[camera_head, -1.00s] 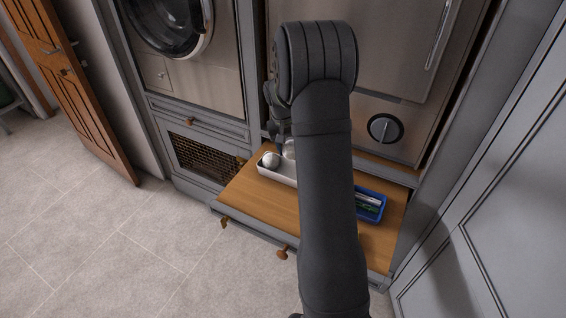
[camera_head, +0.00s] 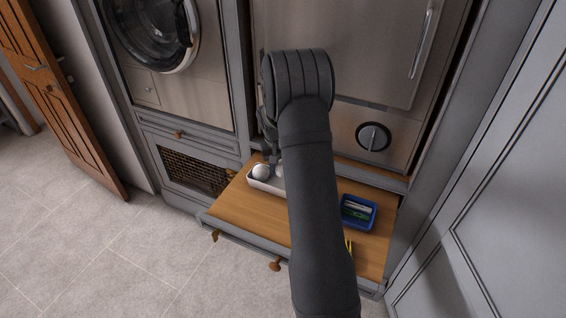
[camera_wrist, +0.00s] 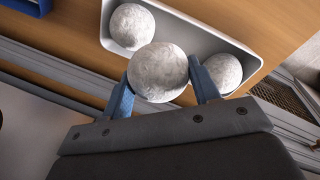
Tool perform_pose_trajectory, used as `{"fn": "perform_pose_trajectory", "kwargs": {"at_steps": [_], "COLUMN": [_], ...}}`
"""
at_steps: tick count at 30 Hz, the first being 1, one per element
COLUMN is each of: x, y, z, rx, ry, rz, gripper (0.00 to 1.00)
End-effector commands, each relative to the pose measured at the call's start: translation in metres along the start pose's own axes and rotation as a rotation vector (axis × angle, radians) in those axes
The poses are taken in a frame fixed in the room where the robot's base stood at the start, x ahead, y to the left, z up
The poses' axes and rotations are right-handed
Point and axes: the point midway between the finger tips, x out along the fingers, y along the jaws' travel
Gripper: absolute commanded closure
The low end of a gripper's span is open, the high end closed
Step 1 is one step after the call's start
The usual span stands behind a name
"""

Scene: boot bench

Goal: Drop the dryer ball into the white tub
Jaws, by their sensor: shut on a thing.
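The white tub (camera_head: 266,188) is a long, shallow tray on the wooden surface; its inside also shows in the wrist view (camera_wrist: 180,40). Two pale grey, mottled balls lie in it, one toward the upper left (camera_wrist: 130,27) and one at the right end (camera_wrist: 221,73). My gripper (camera_wrist: 160,88) is shut on a third such ball, the dryer ball (camera_wrist: 158,72), held between its two blue fingers. The held ball overlaps the tub's inside and near rim in the wrist view. In the head view my gripper (camera_head: 273,157) is at the tub, partly hidden by my arm.
A blue tray (camera_head: 358,212) with small items stands right of my arm on the wooden pull-out surface (camera_head: 235,208). A yellow item (camera_head: 349,246) shows beside my arm. Appliance fronts rise behind. Bare wood lies in front of the tub.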

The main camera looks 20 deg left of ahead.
Motion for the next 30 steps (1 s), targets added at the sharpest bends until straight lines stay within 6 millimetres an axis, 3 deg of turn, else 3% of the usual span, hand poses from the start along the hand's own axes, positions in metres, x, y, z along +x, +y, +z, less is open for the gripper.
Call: {"fn": "perform_pose_trajectory", "kwargs": {"at_steps": [3, 4, 7, 8, 16, 20, 23, 30], "x": [0.000, 0.000, 0.000, 0.000, -0.001, -0.011, -0.027, -0.086], "y": [0.000, 0.000, 0.000, 0.000, 0.000, 0.000, 0.000, 0.000], "z": [0.000, 0.000, 0.000, 0.000, 0.000, -0.001, -0.001, -0.001], "rx": [0.000, 0.000, 0.000, 0.000, 0.000, 0.000, 0.000, 0.001], "ry": [0.000, 0.000, 0.000, 0.000, 0.001, 0.003, 0.005, 0.006], "rz": [0.000, 0.000, 0.000, 0.000, 0.000, 0.000, 0.000, -0.001], "gripper": [0.67, 0.41, 0.21, 0.19, 0.19, 0.19, 0.19, 0.19]}}
